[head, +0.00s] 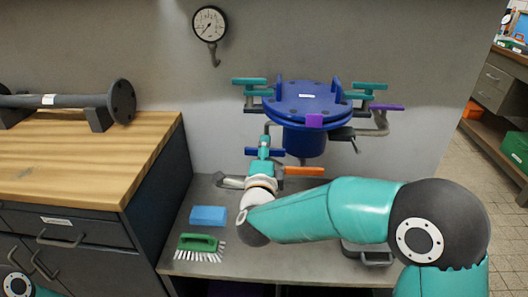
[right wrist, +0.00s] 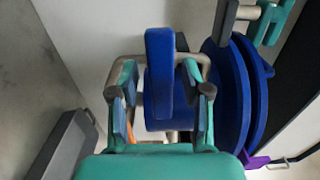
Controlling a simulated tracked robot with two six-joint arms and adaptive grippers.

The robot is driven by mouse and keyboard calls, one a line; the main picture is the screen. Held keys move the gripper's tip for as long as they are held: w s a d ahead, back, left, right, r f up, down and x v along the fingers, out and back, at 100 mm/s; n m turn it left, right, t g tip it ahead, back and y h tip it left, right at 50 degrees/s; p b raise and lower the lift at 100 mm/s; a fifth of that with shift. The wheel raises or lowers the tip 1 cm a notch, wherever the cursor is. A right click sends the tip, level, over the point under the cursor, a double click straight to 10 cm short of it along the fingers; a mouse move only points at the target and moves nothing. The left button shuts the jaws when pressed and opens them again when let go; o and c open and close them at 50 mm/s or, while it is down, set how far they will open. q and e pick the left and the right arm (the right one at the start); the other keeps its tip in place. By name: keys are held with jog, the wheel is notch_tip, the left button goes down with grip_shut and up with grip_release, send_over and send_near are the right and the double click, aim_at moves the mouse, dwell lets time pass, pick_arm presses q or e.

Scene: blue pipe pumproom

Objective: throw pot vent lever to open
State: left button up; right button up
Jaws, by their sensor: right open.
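A dark blue pot (head: 305,141) with a flat, bolted blue lid is mounted at the wall above a grey bench. Several coloured levers sit around it; no readable label shows which is the vent lever. A blue lever (head: 279,153) is low at the pot's left front. My right gripper (head: 264,148) is at this lever and partly hides it. In the right wrist view, the blue lever (right wrist: 159,72) stands between the two open fingers of my right gripper (right wrist: 158,85), with gaps visible on both sides. My left gripper is out of view.
A gauge (head: 209,24) hangs on the wall. A blue block (head: 208,215) and green brush (head: 198,243) lie on the bench, beside a wood-topped cabinet (head: 90,160).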

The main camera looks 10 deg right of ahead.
grip_shut()
